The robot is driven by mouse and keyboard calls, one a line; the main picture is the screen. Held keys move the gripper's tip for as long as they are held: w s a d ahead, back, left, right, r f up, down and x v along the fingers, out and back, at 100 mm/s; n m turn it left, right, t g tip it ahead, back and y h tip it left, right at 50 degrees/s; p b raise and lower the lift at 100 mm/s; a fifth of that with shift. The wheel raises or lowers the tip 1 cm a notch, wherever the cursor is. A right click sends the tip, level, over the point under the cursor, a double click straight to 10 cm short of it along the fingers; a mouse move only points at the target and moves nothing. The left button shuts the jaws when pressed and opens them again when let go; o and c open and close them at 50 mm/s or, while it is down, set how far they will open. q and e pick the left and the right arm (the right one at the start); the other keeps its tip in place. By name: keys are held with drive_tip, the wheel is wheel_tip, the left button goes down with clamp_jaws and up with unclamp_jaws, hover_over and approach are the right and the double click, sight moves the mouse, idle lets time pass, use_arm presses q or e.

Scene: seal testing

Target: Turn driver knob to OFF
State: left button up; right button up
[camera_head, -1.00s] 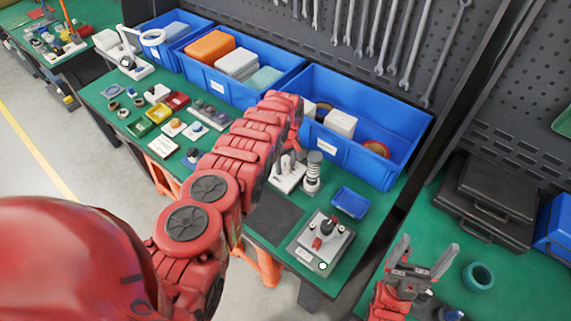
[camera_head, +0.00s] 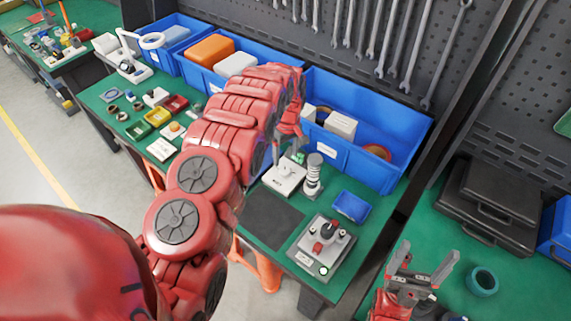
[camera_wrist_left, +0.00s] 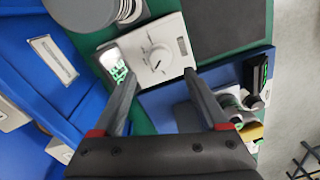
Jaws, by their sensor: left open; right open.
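A small white unit (camera_head: 283,178) stands on the green bench in front of the blue bins. The left wrist view shows its round pale knob (camera_wrist_left: 158,58) with a pointer mark, and a lit green display (camera_wrist_left: 118,72) beside it. My left gripper (camera_wrist_left: 159,76) is open, with its fingers on either side of the unit's near end; no contact with the knob is visible. In the head view my left gripper (camera_head: 288,135) is just behind and above the unit, partly hidden by my arm. My right gripper (camera_head: 428,262) is open and empty at the lower right.
A grey coil-like cylinder (camera_head: 314,172) stands close to the unit's right. A box with a black and red control (camera_head: 320,246), a blue tray (camera_head: 350,205) and a dark mat (camera_head: 272,218) lie nearer. A blue bin (camera_head: 365,125) stands behind.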

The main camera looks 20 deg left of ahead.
use_arm(q)
wheel_tip(320, 180, up, 10)
drive_tip(key=p, duration=0.4)
drive_tip(key=shift+w+d+r, duration=0.15)
drive_tip(key=shift+w+r, duration=0.05)
drive_tip(key=shift+r, duration=0.05)
idle(0.4)
